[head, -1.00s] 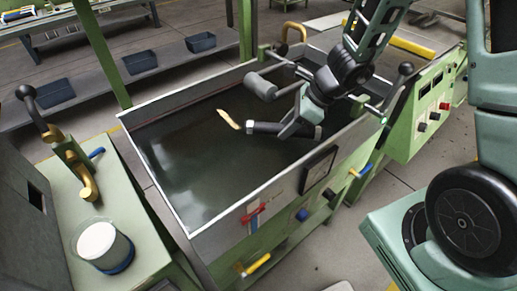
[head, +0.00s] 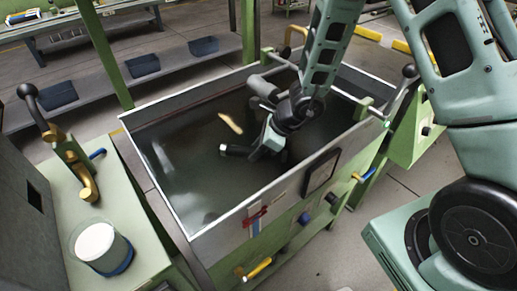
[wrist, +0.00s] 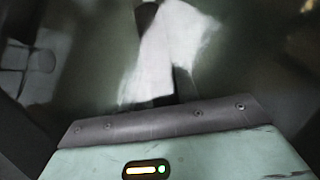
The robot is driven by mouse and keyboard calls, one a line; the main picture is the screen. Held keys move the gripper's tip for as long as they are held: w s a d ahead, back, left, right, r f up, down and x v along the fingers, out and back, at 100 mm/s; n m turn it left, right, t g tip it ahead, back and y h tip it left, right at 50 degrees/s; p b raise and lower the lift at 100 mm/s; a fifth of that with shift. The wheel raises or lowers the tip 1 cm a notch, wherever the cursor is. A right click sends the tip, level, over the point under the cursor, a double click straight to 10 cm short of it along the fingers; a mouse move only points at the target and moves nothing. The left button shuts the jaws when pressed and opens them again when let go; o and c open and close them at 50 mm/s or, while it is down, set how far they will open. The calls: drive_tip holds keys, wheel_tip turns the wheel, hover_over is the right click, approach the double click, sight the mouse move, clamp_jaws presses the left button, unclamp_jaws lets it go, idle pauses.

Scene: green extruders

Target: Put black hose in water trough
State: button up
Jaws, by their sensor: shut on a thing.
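The water trough (head: 178,217) is a long grey-walled tank on a green frame, with dark water inside. My gripper (head: 250,150) reaches down inside the trough, low over the water. It is shut on the black hose (head: 236,150), a short dark tube with a pale end pointing left. I cannot tell whether the hose touches the water.
A tan strip (head: 230,123) lies in the trough beyond the hose. A glass jar (head: 101,248) stands on the green bench at left. Blue bins (head: 142,64) rest on the shelf behind.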

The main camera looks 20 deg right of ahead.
drive_tip(key=shift+d+f, duration=0.15)
drive_tip(key=shift+f, duration=0.4)
drive_tip(key=o, duration=1.1)
drive_tip(key=shift+f, duration=0.1)
drive_tip(key=shift+c, duration=0.2)
